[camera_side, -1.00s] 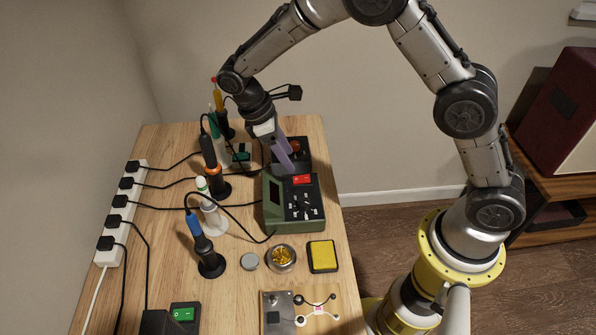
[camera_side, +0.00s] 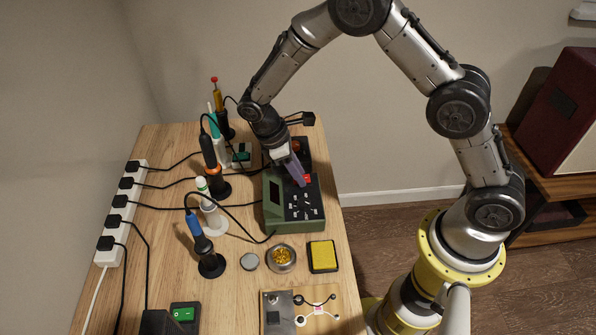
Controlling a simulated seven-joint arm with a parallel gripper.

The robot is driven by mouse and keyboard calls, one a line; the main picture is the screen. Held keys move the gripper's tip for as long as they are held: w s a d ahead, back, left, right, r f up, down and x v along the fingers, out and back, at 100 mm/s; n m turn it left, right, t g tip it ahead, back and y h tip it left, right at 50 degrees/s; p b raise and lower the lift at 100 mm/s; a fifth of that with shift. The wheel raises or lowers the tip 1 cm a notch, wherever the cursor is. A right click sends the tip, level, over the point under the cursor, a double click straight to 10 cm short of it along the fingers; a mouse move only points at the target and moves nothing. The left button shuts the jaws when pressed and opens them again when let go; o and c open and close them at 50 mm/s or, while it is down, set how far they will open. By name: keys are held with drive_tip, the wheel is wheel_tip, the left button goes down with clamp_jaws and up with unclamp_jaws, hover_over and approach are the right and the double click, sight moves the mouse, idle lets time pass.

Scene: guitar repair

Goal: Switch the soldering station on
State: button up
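The soldering station (camera_side: 290,224) is a green box with a black top panel and a dark display, standing right of the middle of the workbench. Its red switch (camera_side: 307,178) sits near the back of the panel and is now mostly covered by my gripper. My gripper (camera_side: 300,181) points down over the panel, its purple-grey fingers at the red switch. I cannot tell whether the fingertips touch it or how far apart they are. The switch's position is not readable.
Several irons stand in holders on the left, one with a blue grip (camera_side: 195,225). A white power strip (camera_side: 112,250) lies along the left edge. A solder tin (camera_side: 281,257), a yellow sponge (camera_side: 322,255) and a green-switch box (camera_side: 184,314) are in front. Cables cross the bench.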

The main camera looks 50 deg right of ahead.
clamp_jaws()
drive_tip(key=shift+s+d+r+t+y, duration=0.1)
drive_tip(key=shift+s+d+t+y, duration=0.1)
drive_tip(key=shift+t+y, duration=0.4)
drive_tip(key=shift+d+t+y, duration=0.1)
drive_tip(key=shift+t+y, duration=0.5)
drive_tip(key=o, duration=0.5)
unclamp_jaws()
drive_tip(key=shift+s, duration=0.1)
drive_tip(key=shift+o, duration=0.2)
